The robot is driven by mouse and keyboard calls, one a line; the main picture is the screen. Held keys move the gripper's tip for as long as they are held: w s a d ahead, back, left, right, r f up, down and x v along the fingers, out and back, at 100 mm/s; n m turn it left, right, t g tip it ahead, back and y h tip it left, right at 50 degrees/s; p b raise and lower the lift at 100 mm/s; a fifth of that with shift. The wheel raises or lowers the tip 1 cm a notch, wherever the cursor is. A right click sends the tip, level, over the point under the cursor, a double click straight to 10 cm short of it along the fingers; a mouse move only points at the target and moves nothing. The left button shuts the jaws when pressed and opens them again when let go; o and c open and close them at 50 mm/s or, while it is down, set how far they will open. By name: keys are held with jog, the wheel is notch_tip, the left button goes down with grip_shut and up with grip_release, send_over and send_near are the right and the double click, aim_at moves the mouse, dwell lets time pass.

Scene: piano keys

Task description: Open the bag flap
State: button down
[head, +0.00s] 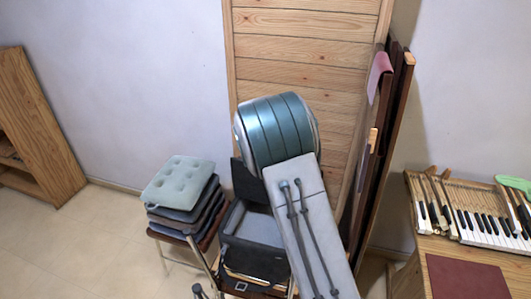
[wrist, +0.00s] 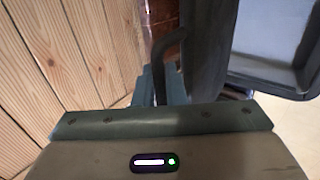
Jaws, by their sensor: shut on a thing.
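The dark grey bag (head: 252,254) stands low in the middle of the head view, partly behind my arm. Its top is open and its inside shows. Its dark flap (head: 246,181) stands upright at the bag's back edge. In the wrist view the bag (wrist: 262,80) is at upper right, open, and the grey flap (wrist: 207,50) shows nearly edge-on beside it. My gripper (wrist: 170,70) is shut on the flap; a dark curved finger lies along its left side. The exact contact is partly hidden. My arm hides the fingertips in the head view.
A wooden plank panel (head: 300,50) rises close behind the bag, and dark boards (head: 393,130) lean at its right. Stacked cushions (head: 180,180) are at left. A workbench with piano keys (head: 490,228) is at right. Floor (head: 70,250) is clear at lower left.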

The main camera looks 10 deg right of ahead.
jog(key=shift+s+d+f, duration=0.15)
jog(key=shift+f, duration=0.05)
jog(key=c, duration=1.9)
grip_release()
jog(key=shift+o, duration=1.4)
jog(key=shift+r, duration=0.1)
jog(key=shift+a+r, duration=0.1)
jog(key=shift+a, duration=0.1)
jog(key=b+v, duration=0.3)
jog(key=v, duration=1)
jog(key=shift+r, duration=0.2)
jog(key=shift+s, duration=0.1)
